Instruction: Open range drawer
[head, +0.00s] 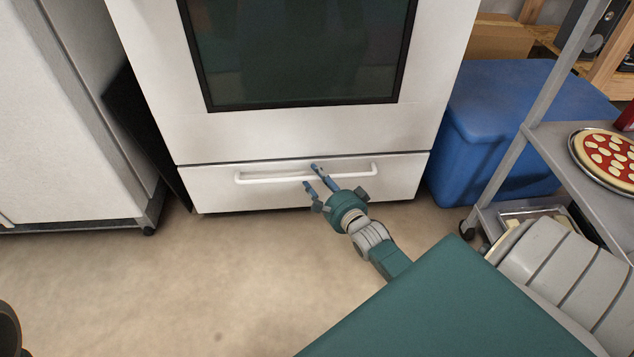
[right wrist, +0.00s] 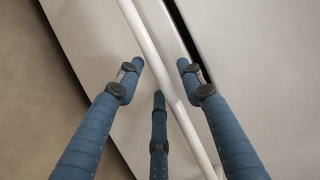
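The white range (head: 288,130) stands straight ahead, with its drawer (head: 225,192) at the bottom. A white bar handle (head: 263,179) runs across the drawer front; it also shows in the right wrist view (right wrist: 150,48). A thin dark gap lies along the drawer's top edge. My right gripper (head: 312,177) is at the handle, right of its middle. Its blue fingers are spread, and in the right wrist view (right wrist: 160,70) the bar passes between them. I cannot tell whether any finger touches it. My left gripper is out of view.
A blue bin (head: 490,130) stands right of the range. A metal cart (head: 545,145) with a pizza (head: 608,158) is farther right. A white cabinet (head: 65,130) stands at left. The floor (head: 200,280) before the drawer is clear apart from my arm.

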